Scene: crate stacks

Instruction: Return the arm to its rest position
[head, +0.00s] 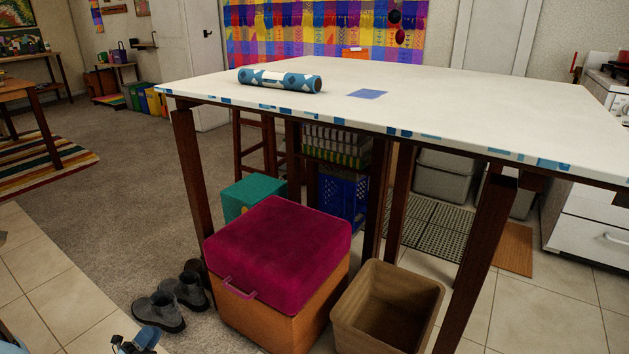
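My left gripper (137,342) shows only in part at the bottom left edge of the head view, low in front of the grey boots. It is small and cut off by the frame, so I cannot tell if it is open or shut. I see nothing held in it. A bit of my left arm shows in the bottom left corner. My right gripper and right arm are not in view.
A white-topped table (450,98) stands ahead, with a blue patterned roll (280,80) on it. Below are a magenta-lidded orange box (278,250), a tan open bin (388,305) and a teal box (252,193). Grey boots (172,299) stand left.

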